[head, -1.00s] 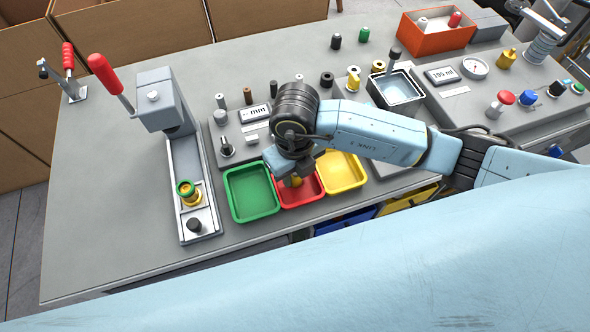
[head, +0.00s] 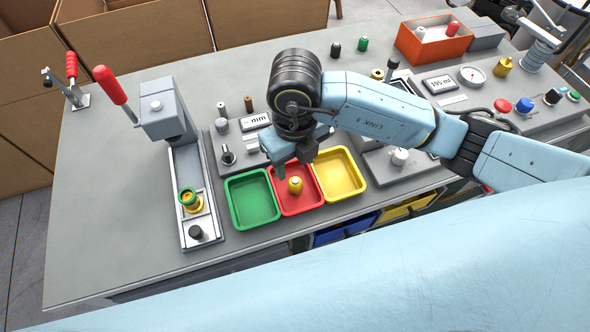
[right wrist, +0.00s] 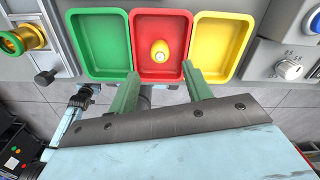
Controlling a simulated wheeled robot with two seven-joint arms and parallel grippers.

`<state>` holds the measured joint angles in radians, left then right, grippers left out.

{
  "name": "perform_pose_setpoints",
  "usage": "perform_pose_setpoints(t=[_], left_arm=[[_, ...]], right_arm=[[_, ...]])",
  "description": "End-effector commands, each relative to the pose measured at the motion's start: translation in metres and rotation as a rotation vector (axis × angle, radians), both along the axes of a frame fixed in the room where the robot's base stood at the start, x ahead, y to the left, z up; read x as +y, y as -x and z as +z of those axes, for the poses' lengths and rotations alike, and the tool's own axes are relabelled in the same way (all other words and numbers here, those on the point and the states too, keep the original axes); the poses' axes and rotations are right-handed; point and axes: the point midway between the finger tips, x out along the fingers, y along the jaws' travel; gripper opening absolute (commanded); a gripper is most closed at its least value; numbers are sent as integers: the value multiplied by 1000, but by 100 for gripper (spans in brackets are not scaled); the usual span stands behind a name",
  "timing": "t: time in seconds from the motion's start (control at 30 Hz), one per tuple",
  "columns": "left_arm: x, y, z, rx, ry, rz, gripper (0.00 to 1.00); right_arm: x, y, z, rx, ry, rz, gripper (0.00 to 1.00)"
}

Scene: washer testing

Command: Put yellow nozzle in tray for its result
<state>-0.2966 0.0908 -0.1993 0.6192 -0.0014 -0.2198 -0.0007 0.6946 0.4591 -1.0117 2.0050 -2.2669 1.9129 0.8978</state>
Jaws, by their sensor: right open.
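The yellow nozzle (head: 295,186) stands in the red tray (head: 310,203), near its middle. It also shows in the right wrist view (right wrist: 159,54), inside the red tray (right wrist: 144,17). The green tray (head: 234,181) is to the left and the yellow tray (head: 352,159) to the right; both are empty. My right gripper (head: 287,168) is above the back of the red tray, apart from the nozzle. In the right wrist view its two green fingers (right wrist: 160,85) are spread with nothing between them. My left gripper is not in view.
A press fixture (head: 168,125) with a red lever stands left of the trays and holds a green and brass part (head: 190,200). Gauge blocks with a display (head: 254,121) are behind the trays. An orange bin (head: 431,40) is at the back right.

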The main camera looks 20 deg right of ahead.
Motion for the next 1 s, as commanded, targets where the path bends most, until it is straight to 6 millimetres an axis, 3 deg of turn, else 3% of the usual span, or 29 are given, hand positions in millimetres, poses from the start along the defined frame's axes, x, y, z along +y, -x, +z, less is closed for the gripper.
perform_pose_setpoints(t=[0.1, 0.3, 1.0], left_arm=[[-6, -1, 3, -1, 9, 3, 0], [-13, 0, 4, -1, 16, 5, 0], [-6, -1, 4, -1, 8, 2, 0]], right_arm=[[0, -1, 23, -4, 0, 1, 50], [0, 0, 40, 0, 0, 0, 50], [0, 0, 41, 1, 0, 0, 50]])
